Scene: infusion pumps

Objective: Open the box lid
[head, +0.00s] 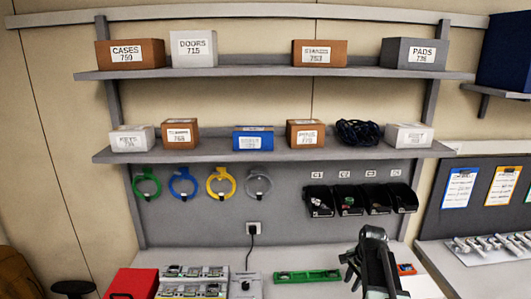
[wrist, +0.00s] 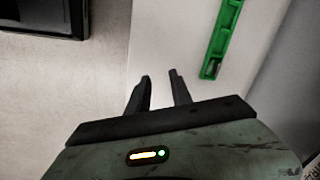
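Several boxes stand on the two wall shelves, among them a brown CASES box (head: 125,53), a white DOORS box (head: 194,49), a grey PADS box (head: 414,54) and a blue box (head: 253,139). A red box-like object (head: 130,283) is at the bottom left, cut by the frame edge. I cannot tell which box the task means; no lid shows raised. My gripper (wrist: 160,75) is open and empty in the wrist view, its fingers apart over a pale surface. In the head view my dark arm rises at the lower right, and the fingertips are not clear.
A green strip (head: 307,276) lies on the bench and also shows in the wrist view (wrist: 222,38). Grey trays of parts (head: 195,273) stand left of it. Black bins (head: 318,201) and coloured rings (head: 221,183) are on the wall. A dark object (wrist: 45,17) shows upper left.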

